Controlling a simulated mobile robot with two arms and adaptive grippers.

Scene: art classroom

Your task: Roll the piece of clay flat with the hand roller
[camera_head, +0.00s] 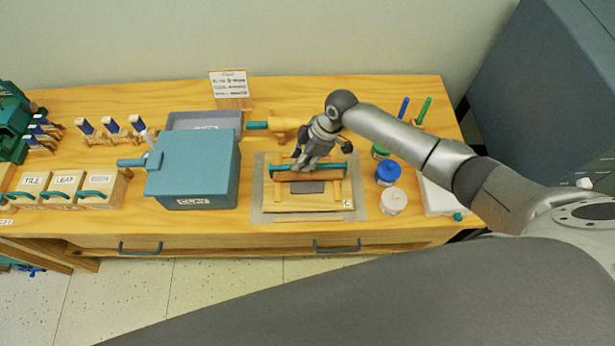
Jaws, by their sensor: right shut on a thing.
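My right gripper (308,163) reaches in from the right and points down. It is shut on the teal handle of the hand roller (293,177), which lies crosswise over a wooden board (285,206). The roller's brown cylinder shows below the handle. A flat dark grey piece, apparently the clay (307,188), is on the board just in front of the cylinder. Whether the cylinder touches it, and whether more clay lies under it, I cannot tell. My left gripper is not in view.
The board lies on a grey mat (261,195). A teal box marked CLAY (190,175) stands left. Behind is a wooden tool with a teal handle (283,125). Jars, including a blue-lidded one (388,174), stand right, with a pale tray (437,197) beyond.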

